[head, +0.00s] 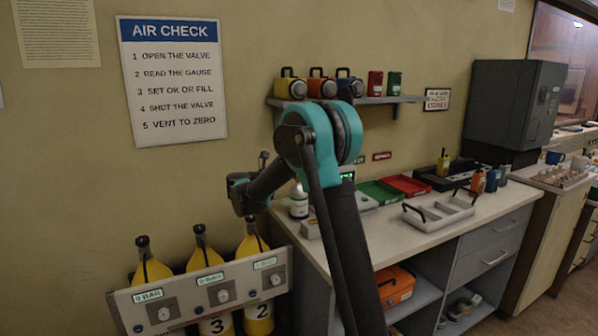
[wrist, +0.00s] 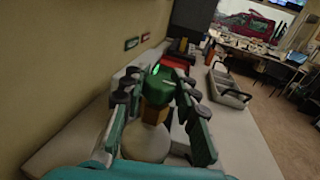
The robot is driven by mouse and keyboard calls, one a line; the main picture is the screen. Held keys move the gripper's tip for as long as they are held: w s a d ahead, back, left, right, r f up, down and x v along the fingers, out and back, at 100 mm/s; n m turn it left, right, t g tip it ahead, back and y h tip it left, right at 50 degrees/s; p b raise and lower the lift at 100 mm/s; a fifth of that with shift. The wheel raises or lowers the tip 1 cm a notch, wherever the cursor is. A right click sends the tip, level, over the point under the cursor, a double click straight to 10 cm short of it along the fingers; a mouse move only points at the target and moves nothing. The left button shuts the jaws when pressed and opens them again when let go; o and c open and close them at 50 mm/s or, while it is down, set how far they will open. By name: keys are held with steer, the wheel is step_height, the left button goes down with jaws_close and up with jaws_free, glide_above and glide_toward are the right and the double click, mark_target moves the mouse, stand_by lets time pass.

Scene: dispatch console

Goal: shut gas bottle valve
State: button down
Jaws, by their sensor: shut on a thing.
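A green valve knob (wrist: 155,86) sits on a brass-coloured neck above a pale gas bottle (wrist: 146,142) in the wrist view. My gripper (wrist: 158,84) has its dark, teal-backed fingers on both sides of the knob and is shut on it. A bright green mark shows on the knob's top. In the head view the white bottle (head: 298,207) stands at the counter's left end near the wall. My forearm crosses in front there, and the knob and fingertips cannot be made out clearly.
Yellow cylinders (head: 205,250) stand in a rack (head: 181,300) at lower left. On the counter (head: 392,249) are a green tray (head: 381,193), a red tray (head: 410,184) and a grey handled tray (head: 437,212). A shelf (head: 372,100) with coloured canisters hangs above.

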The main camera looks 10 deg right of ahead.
steer(key=shift+m+g, duration=0.3)
steer(key=shift+g, duration=0.1)
steer(key=c, duration=1.1)
jaws_free()
steer(key=shift+c, duration=0.2)
steer(key=v, duration=1.2)
steer(key=shift+f, duration=0.25)
